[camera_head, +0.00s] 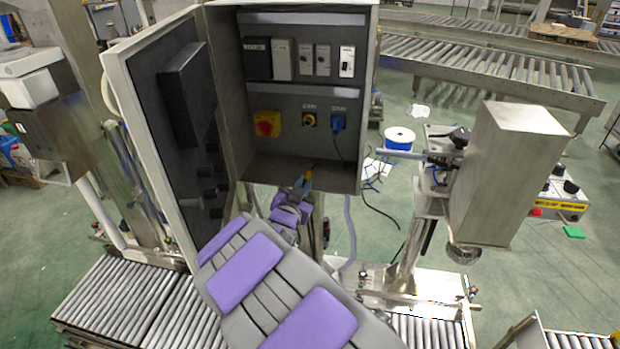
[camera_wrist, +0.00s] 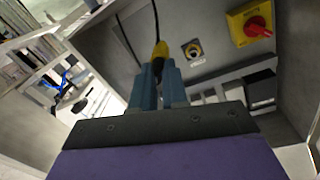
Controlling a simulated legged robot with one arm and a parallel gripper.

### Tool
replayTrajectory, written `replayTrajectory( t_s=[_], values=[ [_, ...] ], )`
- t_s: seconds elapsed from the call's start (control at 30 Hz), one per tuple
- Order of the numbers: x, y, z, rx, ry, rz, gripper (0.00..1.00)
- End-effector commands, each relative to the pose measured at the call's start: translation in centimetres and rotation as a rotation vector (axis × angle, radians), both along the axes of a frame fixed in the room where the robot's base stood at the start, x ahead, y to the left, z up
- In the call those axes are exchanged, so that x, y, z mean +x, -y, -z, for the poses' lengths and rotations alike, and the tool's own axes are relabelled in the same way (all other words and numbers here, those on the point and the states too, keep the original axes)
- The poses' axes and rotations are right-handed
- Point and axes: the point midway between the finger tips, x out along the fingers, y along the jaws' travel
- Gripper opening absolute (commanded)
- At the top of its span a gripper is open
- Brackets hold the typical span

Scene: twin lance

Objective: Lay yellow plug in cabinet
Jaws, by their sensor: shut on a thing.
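The grey cabinet (camera_head: 250,20) stands open, its door (camera_head: 130,90) swung to the left. The yellow plug (camera_wrist: 160,52) is between the blue fingers of my gripper (camera_wrist: 156,72), with a dark cable running from it. In the head view, my gripper (camera_head: 303,183) is at the lower front of the cabinet, and the yellow plug (camera_head: 308,175) shows small at its tips. I cannot tell whether the plug touches the cabinet floor. A yellow-ringed socket (camera_head: 309,119) on the back panel is empty; it also shows in the wrist view (camera_wrist: 193,50).
A blue plug (camera_head: 338,122) with a hanging cable sits right of the yellow socket. A red switch on a yellow plate (camera_head: 267,123) is to the left. A grey box on a stand (camera_head: 510,160) is at right. Roller conveyors (camera_head: 110,305) run below.

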Motion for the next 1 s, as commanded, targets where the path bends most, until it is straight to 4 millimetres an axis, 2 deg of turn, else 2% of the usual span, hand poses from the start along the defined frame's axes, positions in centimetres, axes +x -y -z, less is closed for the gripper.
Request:
replayTrajectory(
  t_s=[0.17, 0.43, 0.57, 0.87, 1.0],
  values=[
    [-0.1, -0.6, 0.1, 0.002, 0.001, 0.0, 0.0],
    [-0.2, 1.4, -0.1, 0.016, 0.004, -0.008, 0.0],
    [0.6, 1.9, 0.2, 0.019, 0.003, -0.008, 0.0],
    [2.9, 0.7, 1.8, 0.006, 0.003, -0.009, 0.0],
    [4.0, 1.0, 2.5, 0.007, 0.003, -0.008, 0.0]
  ],
)
